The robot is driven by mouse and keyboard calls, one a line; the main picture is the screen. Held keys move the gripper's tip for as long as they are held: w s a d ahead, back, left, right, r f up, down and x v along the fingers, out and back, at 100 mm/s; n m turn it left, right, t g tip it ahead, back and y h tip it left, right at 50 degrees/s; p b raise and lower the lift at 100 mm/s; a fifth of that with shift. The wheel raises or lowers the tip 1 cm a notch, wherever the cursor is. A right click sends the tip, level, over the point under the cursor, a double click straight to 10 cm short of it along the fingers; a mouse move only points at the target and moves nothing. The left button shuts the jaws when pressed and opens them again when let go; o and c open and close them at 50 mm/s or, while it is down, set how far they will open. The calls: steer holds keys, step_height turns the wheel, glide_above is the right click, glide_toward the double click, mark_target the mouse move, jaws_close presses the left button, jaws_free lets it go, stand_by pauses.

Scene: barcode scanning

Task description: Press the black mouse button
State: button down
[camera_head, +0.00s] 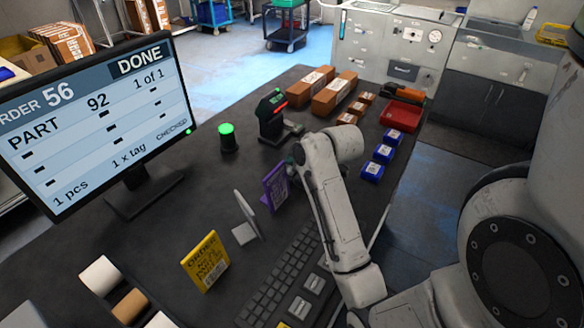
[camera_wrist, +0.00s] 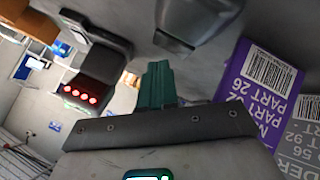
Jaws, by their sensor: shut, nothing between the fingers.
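I cannot make out a black mouse in either view; my arm covers part of the table beside the keyboard (camera_head: 285,275). My gripper's green fingers (camera_wrist: 157,85) are together and empty in the wrist view. In the head view my arm hides the fingertips, near the purple card. The purple card (camera_head: 274,186) stands upright left of my arm; it also shows in the wrist view (camera_wrist: 252,85), right of the fingers. The monitor (camera_head: 95,120) reads DONE, order 56, part 92, 1 of 1, CHECKED.
A scanner (camera_head: 272,118) with a red light stands beyond my arm. A green lamp (camera_head: 227,137), a white stand (camera_head: 246,216) and a yellow order card (camera_head: 205,262) are to the left. Brown boxes (camera_head: 334,92), blue boxes (camera_head: 384,153) and a red bin (camera_head: 402,115) line the right side.

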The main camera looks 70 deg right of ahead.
step_height(320, 180, up, 5)
steer(key=p, duration=0.5)
stand_by(1.1)
